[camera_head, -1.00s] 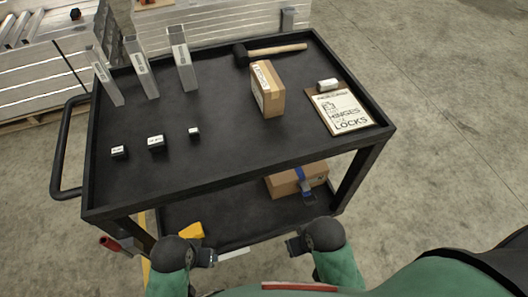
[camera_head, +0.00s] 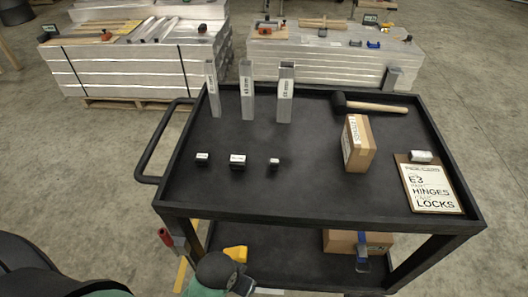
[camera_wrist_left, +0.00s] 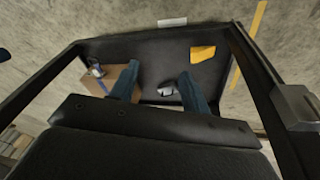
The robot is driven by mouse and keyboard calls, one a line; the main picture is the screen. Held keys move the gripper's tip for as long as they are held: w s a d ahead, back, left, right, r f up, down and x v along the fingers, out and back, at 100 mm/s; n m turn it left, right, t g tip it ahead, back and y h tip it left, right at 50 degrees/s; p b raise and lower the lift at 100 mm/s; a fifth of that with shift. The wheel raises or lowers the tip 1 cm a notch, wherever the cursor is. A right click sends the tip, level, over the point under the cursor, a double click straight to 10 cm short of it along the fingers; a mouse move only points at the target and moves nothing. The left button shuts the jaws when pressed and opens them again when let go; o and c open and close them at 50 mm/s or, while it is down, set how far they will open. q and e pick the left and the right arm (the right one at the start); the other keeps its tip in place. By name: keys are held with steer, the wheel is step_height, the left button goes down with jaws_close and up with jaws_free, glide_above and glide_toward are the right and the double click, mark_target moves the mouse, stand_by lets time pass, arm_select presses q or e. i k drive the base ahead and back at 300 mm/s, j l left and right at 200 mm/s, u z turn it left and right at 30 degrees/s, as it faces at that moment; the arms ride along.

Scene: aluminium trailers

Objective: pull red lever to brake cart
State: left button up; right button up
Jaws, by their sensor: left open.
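The black cart (camera_head: 320,222) stands in front of me with its push handle at the left. The red lever (camera_head: 166,237) is low at the cart's near left corner, below the top tray, angled beside the leg. My left gripper (camera_head: 243,284) is at the bottom edge of the head view, to the right of and lower in the picture than the lever, apart from it. In the left wrist view the left gripper (camera_wrist_left: 157,72) has its fingers spread and empty, with the cart's lower shelf behind them. The lever is not seen there. My right gripper is out of view.
The top tray carries metal profiles (camera_head: 247,90), small labelled blocks (camera_head: 238,162), a mallet (camera_head: 370,106), a carton (camera_head: 358,142) and a clipboard (camera_head: 431,188). The lower shelf holds a yellow object (camera_head: 236,253) and another box (camera_head: 345,242). Floor left of the cart is clear.

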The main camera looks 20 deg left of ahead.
mark_target(163, 233)
steer(key=u, duration=1.6)
